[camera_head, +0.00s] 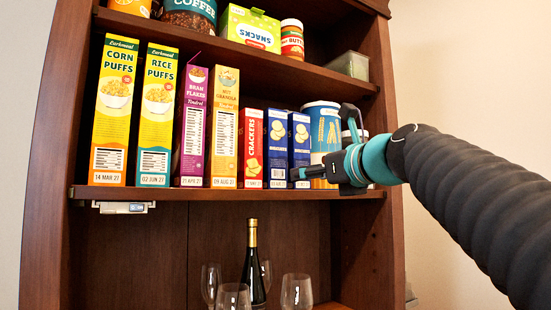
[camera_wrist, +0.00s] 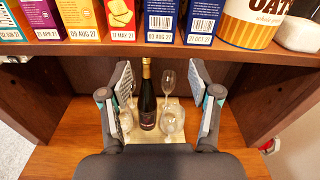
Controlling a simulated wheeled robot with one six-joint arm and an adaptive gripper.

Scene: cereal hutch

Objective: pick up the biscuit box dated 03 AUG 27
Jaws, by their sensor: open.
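The biscuit box dated 03 AUG 27 (camera_wrist: 165,20) is dark blue and stands upright on the shelf. It is the left of two blue boxes, and in the head view (camera_head: 278,148) it stands right of the red crackers box. The other blue biscuit box (camera_wrist: 203,20), dated 27 OCT 27, is right beside it and also shows in the head view (camera_head: 300,140). My gripper (camera_wrist: 160,66) is open and empty, with its fingers spread below the boxes in the wrist view. In the head view my gripper (camera_head: 297,173) is in front of the shelf edge by the blue boxes' lower right.
The red crackers box (camera_head: 251,148) stands close on the left, with taller cereal boxes beyond. The oats canister (camera_wrist: 251,20) is on the right. A wine bottle (camera_wrist: 147,98) and several glasses stand on the lower level. A shelf (camera_head: 240,57) lies above the boxes.

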